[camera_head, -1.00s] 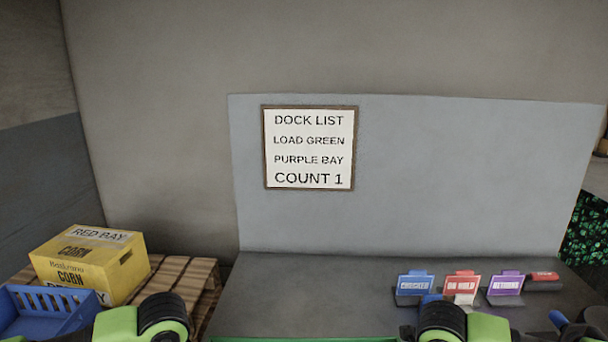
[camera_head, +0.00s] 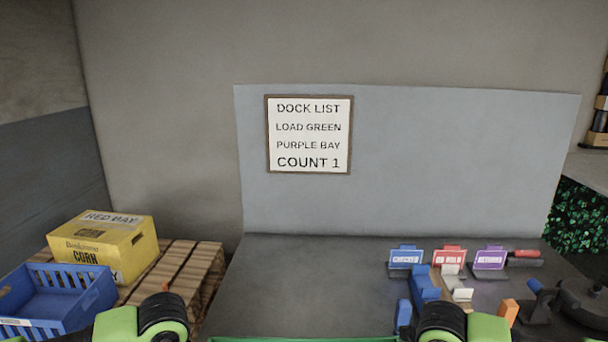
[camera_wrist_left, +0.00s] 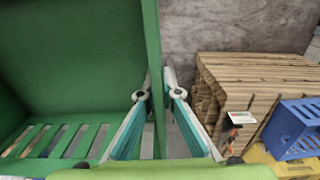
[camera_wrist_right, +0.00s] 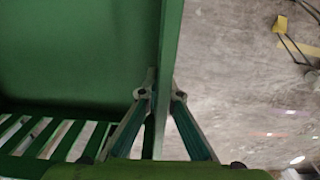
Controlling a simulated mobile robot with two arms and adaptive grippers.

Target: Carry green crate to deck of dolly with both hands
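The green crate shows only as a thin rim (camera_head: 305,339) at the bottom of the head view. In the left wrist view its wall (camera_wrist_left: 153,40) runs between the fingers of my left gripper (camera_wrist_left: 159,94), which is shut on it. In the right wrist view the opposite wall (camera_wrist_right: 169,45) runs between the fingers of my right gripper (camera_wrist_right: 161,94), also shut on it. I cannot make out the dolly in any view.
A wooden pallet (camera_head: 203,270) at left bears a yellow corn box (camera_head: 135,245) and a blue crate (camera_head: 85,305). The grey counter (camera_head: 300,275) holds blue, red and purple signs (camera_head: 489,258). A dock list (camera_head: 309,134) hangs behind. Floor at right (camera_wrist_right: 240,110) looks mostly clear.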

